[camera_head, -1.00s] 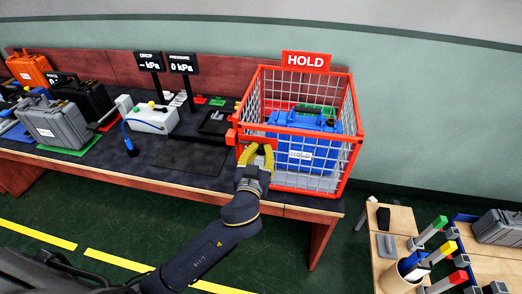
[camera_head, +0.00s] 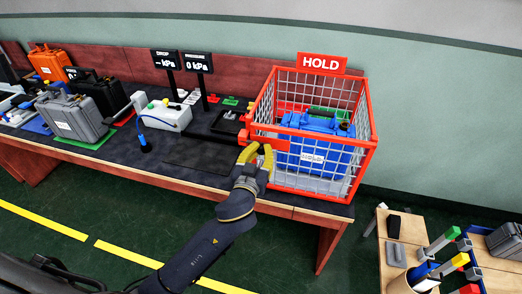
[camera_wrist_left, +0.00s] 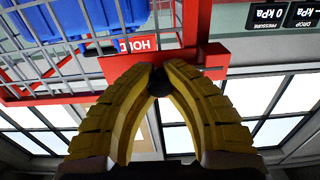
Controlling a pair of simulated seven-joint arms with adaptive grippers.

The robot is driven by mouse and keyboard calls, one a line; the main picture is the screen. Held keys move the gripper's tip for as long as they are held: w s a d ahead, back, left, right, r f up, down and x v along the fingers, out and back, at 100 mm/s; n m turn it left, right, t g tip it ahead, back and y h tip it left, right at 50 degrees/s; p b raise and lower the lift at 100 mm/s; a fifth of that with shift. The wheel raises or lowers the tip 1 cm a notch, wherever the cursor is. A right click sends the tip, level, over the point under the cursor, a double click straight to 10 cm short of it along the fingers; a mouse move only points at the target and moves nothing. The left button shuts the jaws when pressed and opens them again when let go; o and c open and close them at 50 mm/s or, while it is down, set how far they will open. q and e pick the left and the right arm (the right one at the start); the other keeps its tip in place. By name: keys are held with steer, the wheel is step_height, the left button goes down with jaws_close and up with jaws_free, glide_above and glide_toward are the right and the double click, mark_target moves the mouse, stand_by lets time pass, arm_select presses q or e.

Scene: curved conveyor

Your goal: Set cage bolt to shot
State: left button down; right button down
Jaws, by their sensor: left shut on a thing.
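The red wire cage (camera_head: 368,145) stands at the right end of the bench, with a blue case (camera_head: 320,155) inside. The red bolt bar (camera_head: 292,146) lies across the front near its left corner; it also shows in the left wrist view (camera_wrist_left: 212,55). My left gripper (camera_head: 256,152) is at the left end of this bar. In the left wrist view its yellow fingers (camera_wrist_left: 158,75) close on a dark round bolt knob (camera_wrist_left: 172,86) below the red bar. The fingers partly hide the knob. My right gripper is not in view.
A HOLD sign (camera_head: 323,63) tops the cage. A white pump box (camera_head: 166,115) and grey case (camera_head: 72,118) stand farther left on the bench (camera_head: 190,180). A small wooden table (camera_head: 398,232) with coloured-handled tools stands at lower right.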

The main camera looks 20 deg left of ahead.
arm_select(q)
steer(key=c, duration=1.6)
jaws_free()
steer(key=shift+a+r, duration=0.35)
steer(key=shift+r, duration=0.05)
steer(key=o, duration=0.4)
steer(key=shift+d+f, duration=0.1)
steer(key=shift+f, duration=0.1)
steer(key=shift+s+f, duration=0.1)
steer(key=shift+s, duration=0.5)
steer(key=s, duration=1.1)
steer(key=shift+w+d, duration=0.1)
